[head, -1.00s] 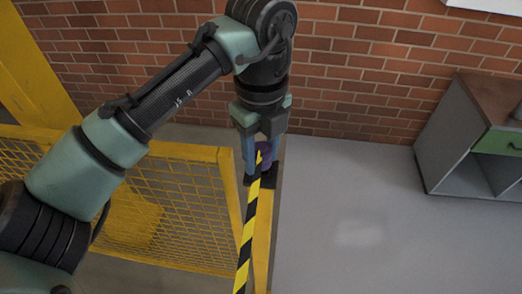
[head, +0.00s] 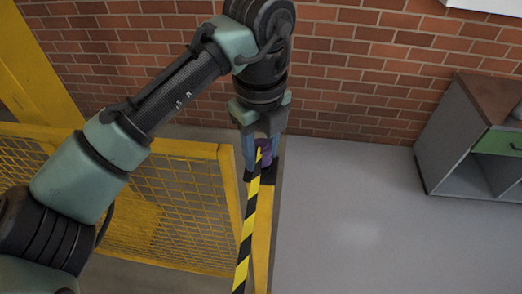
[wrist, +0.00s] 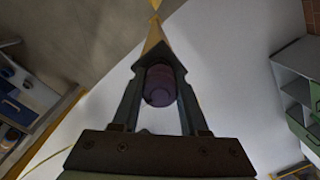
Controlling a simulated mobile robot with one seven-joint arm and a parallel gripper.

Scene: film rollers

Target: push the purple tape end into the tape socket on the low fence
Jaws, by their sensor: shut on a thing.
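The purple tape end (head: 267,153) is between the two fingers of my gripper (head: 262,166), which is shut on it. In the wrist view the purple piece (wrist: 160,84) shows as a rounded body between my fingers (wrist: 160,72). A black-and-yellow striped tape (head: 246,235) runs from it toward the bottom of the head view. A dark block (head: 268,179), probably the tape socket, sits at the top of the low fence's yellow post (head: 262,235), right at my fingertips. My fingers and the tape partly hide it. I cannot tell how far the tape end is inside.
Yellow mesh fence panels (head: 180,205) stand to the left under my arm. A brick wall (head: 360,70) is behind. A grey cabinet (head: 455,150) with a green drawer stands at the right. The grey floor (head: 350,220) between is clear.

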